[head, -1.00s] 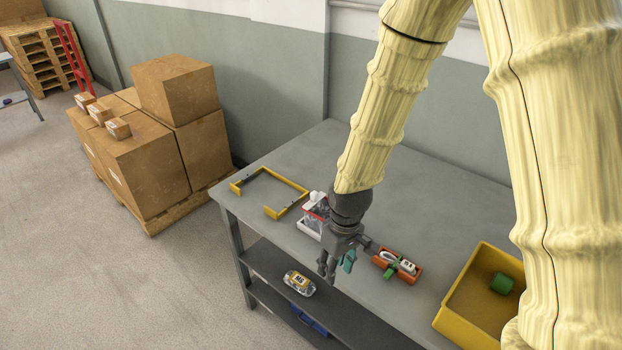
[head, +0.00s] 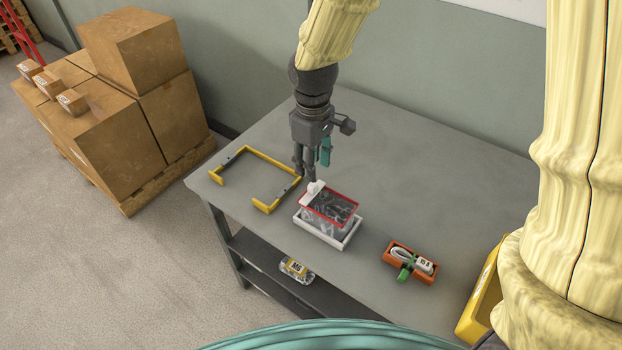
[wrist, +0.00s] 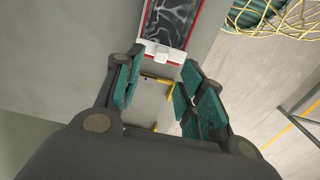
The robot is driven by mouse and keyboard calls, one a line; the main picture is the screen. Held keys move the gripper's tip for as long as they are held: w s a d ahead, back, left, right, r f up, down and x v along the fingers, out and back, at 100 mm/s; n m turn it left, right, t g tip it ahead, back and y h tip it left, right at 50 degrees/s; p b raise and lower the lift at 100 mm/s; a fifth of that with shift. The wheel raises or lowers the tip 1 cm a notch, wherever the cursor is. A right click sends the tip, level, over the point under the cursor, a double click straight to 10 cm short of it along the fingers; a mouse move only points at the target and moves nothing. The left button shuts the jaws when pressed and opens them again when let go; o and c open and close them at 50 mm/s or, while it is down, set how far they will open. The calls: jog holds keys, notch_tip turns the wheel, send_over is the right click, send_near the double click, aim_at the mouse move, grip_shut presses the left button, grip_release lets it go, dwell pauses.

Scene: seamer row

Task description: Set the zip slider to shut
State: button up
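A clear bag (head: 325,217) with a red zip rim (head: 337,192) sits in a white tray (head: 345,243) on the grey table. The white zip slider (head: 314,189) is at the left end of the rim. My gripper (head: 312,168) points down just behind the slider and close to it; I cannot tell if they touch. In the wrist view the gripper (wrist: 157,98) has its teal pads apart with nothing between them. The slider (wrist: 157,51) shows there beyond the fingers, at the end of the red-edged bag (wrist: 170,20).
A yellow bracket frame (head: 265,207) lies left of the tray. An orange box (head: 393,267) with a white cable and green clip stands to the right, a yellow bin (head: 480,300) beyond it. The table behind the tray is clear.

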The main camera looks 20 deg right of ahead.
aim_at(313, 185)
jog(key=shift+s+f+p, duration=0.1)
jog(key=shift+f+p, duration=0.4)
jog(key=shift+f, duration=3.15)
grip_shut()
